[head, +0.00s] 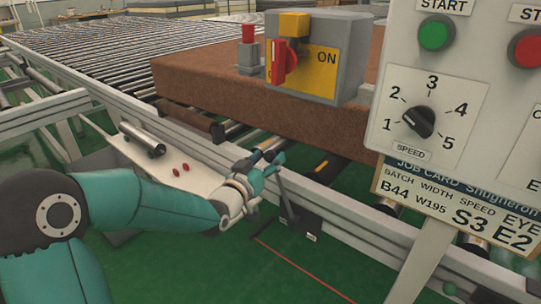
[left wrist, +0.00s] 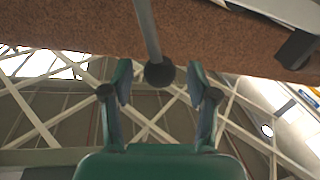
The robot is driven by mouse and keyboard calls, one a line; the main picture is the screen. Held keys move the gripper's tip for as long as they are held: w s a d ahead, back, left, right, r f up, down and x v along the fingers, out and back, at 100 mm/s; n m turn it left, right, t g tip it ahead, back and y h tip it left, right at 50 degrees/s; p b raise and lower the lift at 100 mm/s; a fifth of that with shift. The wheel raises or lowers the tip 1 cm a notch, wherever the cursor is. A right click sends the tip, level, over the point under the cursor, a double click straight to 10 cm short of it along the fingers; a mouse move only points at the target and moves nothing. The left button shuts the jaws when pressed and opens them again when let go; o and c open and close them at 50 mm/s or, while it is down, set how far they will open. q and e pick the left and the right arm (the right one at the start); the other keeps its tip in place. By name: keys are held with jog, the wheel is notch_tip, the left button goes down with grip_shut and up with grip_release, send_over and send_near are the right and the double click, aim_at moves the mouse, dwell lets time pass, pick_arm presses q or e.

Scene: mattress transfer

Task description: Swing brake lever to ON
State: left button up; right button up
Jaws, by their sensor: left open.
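The brake lever is a grey rod (head: 285,195) rising from a dark base beside the conveyor's lower rail. In the left wrist view its rod (left wrist: 147,28) ends in a round black knob (left wrist: 159,74). My left gripper (head: 270,163) is open at the lever's upper end. In the left wrist view, its two fingers (left wrist: 160,84) stand on either side of the knob, with gaps visible. The knob is hard to make out behind the fingers in the head view. A small white label (head: 312,237) by the base is too small to read.
A brown mattress (head: 220,82) lies on the roller conveyor (head: 110,50). A grey box with a red switch and yellow ON plate (head: 327,60) stands above it. A control panel (head: 450,100) with a speed dial blocks the right side. Green floor (head: 210,270) is clear in front.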

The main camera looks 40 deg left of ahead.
pick_arm(q)
jog(key=shift+w+a, duration=0.1)
jog(key=shift+w, duration=0.75)
jog(key=shift+c, duration=0.3)
grip_shut()
